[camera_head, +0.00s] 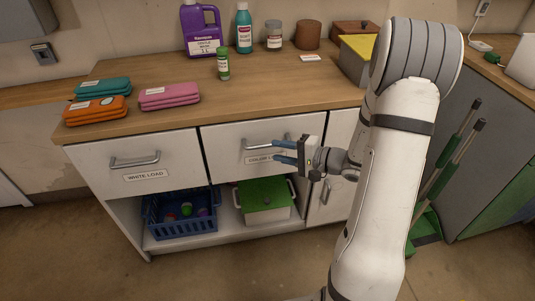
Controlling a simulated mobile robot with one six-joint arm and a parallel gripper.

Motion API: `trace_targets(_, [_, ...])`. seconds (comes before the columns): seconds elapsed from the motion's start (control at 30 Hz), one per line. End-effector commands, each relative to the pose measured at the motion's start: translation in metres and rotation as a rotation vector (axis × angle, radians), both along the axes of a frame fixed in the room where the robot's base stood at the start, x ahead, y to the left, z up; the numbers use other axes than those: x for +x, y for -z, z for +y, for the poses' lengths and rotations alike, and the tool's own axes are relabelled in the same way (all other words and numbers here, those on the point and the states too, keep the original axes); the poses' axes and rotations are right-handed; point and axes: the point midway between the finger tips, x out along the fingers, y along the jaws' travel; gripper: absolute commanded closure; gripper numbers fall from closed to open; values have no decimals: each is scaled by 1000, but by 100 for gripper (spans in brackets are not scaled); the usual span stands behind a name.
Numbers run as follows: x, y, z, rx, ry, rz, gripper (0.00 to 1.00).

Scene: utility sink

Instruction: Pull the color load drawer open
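The color load drawer (225,165) is the white front in the middle of the counter, and it looks shut. Its label (258,160) reads "COLOR" with the rest partly hidden by my gripper. Its metal bar handle (252,147) is partly covered by the upper finger. My gripper (275,151) is in front of the right part of this drawer. Its two blue fingers are apart, one above the other, pointing left, with nothing seen held. The upper finger overlaps the handle in the picture; I cannot tell whether they touch.
The white load drawer (98,163) is left, shut. Below are a blue basket (180,228) and a green-lidded box (264,196). Folded cloth-like bundles, bottles and jars stand on the countertop (265,92). Green-handled tools (455,150) lean at right. The floor in front is clear.

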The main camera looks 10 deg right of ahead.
Motion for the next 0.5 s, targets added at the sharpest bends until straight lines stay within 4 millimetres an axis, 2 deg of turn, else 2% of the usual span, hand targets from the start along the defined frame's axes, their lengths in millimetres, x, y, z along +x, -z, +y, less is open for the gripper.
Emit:
trace_targets(0.03, [6, 16, -10, 14, 43, -9, 66])
trace_targets(0.1, [11, 23, -19, 23, 83, -25, 66])
trace_targets(0.2, [18, 27, -22, 28, 111, -37, 66])
trace_targets(0.5, [49, 32, 10, 27, 109, -39, 66])
